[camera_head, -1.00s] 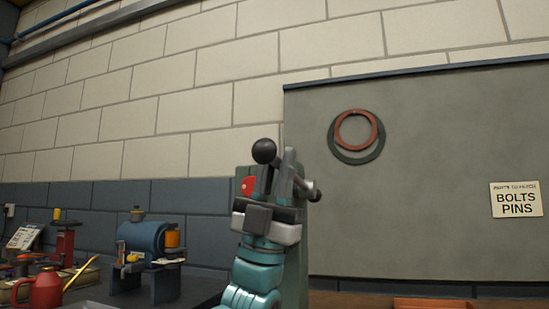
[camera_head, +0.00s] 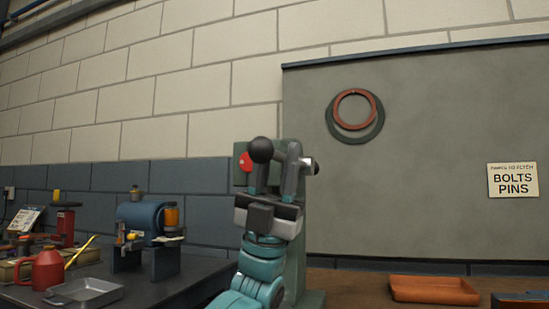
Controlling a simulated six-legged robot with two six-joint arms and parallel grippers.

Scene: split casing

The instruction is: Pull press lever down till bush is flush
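The press (camera_head: 291,240) is a green upright column with a red disc (camera_head: 246,162) near its top. Its lever ends in a dark ball knob (camera_head: 261,149), at the height of the column's top. My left gripper (camera_head: 270,178), on a teal arm, points upward in front of the press, with its fingers close to the lever just below the knob. Finger and lever parts overlap, so whether the fingers are closed on the lever cannot be told. The bush and the press bed are not visible. My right gripper is not in view.
An orange tray (camera_head: 434,290) lies on the wooden bench at right. At left, a dark bench holds a blue machine (camera_head: 140,216), a red can (camera_head: 46,270) and a metal tray (camera_head: 85,291). A grey board (camera_head: 430,130) with two rings stands behind.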

